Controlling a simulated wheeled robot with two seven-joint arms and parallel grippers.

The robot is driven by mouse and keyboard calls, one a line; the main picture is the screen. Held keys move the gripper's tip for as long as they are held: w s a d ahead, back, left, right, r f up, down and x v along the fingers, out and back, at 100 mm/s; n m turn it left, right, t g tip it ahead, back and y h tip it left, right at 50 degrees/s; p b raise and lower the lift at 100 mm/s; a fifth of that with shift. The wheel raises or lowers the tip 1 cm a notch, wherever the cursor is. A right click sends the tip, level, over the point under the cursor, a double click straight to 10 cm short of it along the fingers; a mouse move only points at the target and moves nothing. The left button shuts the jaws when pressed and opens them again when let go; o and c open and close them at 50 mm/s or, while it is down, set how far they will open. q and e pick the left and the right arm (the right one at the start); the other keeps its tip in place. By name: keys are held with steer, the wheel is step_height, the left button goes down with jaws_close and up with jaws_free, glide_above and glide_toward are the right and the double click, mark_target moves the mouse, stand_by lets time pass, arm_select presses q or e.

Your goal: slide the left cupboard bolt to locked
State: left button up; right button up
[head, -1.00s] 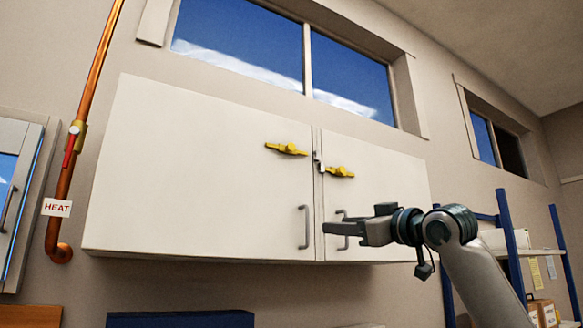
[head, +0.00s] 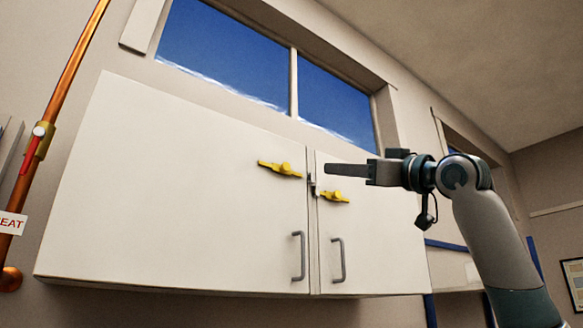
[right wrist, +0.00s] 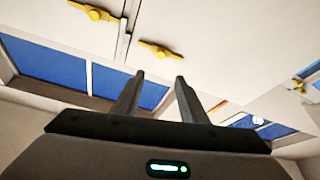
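The left cupboard bolt (head: 280,169) is yellow and lies across the upper right part of the left door. Its right end stops short of the small metal piece (head: 312,184) at the door seam. A second yellow bolt (head: 334,196) is on the right door. My right gripper (head: 328,169) is in front of the right door, just right of the seam and above the second bolt, touching nothing visible. In the upside-down right wrist view its two fingers (right wrist: 159,77) are apart and empty, with the left bolt (right wrist: 161,49) beyond their tips. My left gripper is out of view.
The white wall cupboard (head: 170,190) has two grey handles (head: 298,256) low on its doors. A window (head: 225,60) sits above it. A copper pipe (head: 50,110) with a red-handled valve (head: 36,145) runs at the left. The space before the left door is clear.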

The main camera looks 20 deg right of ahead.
steer(key=p, duration=1)
glide_toward(287, 167)
steer(key=x, duration=0.6)
steer(key=shift+w+r, duration=0.2)
steer(key=shift+r, duration=0.15)
steer(key=shift+w+a, duration=0.35)
steer(key=shift+w, duration=0.3)
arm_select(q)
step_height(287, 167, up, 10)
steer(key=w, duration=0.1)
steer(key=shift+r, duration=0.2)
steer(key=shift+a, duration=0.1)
arm_select(e)
steer(key=shift+c, duration=0.3)
jaws_close()
